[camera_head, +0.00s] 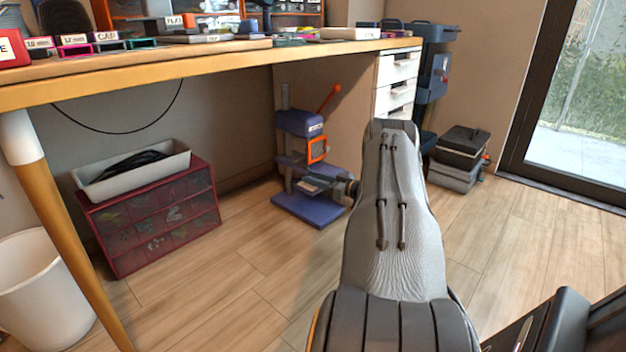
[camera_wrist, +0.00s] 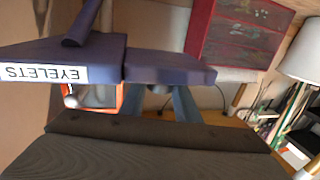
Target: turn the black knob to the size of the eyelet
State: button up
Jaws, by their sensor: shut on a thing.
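The eyelet press (camera_head: 302,125) stands on the floor under the bench. It has a blue-purple head and base, an orange lever and an orange frame. In the wrist view its purple body (camera_wrist: 170,69) carries an upside-down EYELETS label (camera_wrist: 44,73). The black knob (camera_wrist: 158,88) is small, dark and partly hidden at the body's edge. My gripper (camera_wrist: 165,95) is at the knob, its two blue-grey fingers shut on it. In the head view my grey arm hides most of this spot. No size mark or eyelet can be read.
A red drawer unit (camera_head: 150,220) with a white tray (camera_head: 135,172) on top stands left of the press. A white bin (camera_head: 40,300) is at the far left. Stacked toolboxes (camera_head: 460,150) stand to the right.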

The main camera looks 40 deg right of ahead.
jog(key=o, duration=1)
jog(key=shift+o, duration=0.2)
jog(key=shift+s, duration=0.1)
jog(key=p+v, duration=0.3)
jog(key=v, duration=0.4)
jog(key=shift+s+p, duration=0.3)
jog(key=shift+p, duration=0.05)
jog(key=shift+d, duration=0.1)
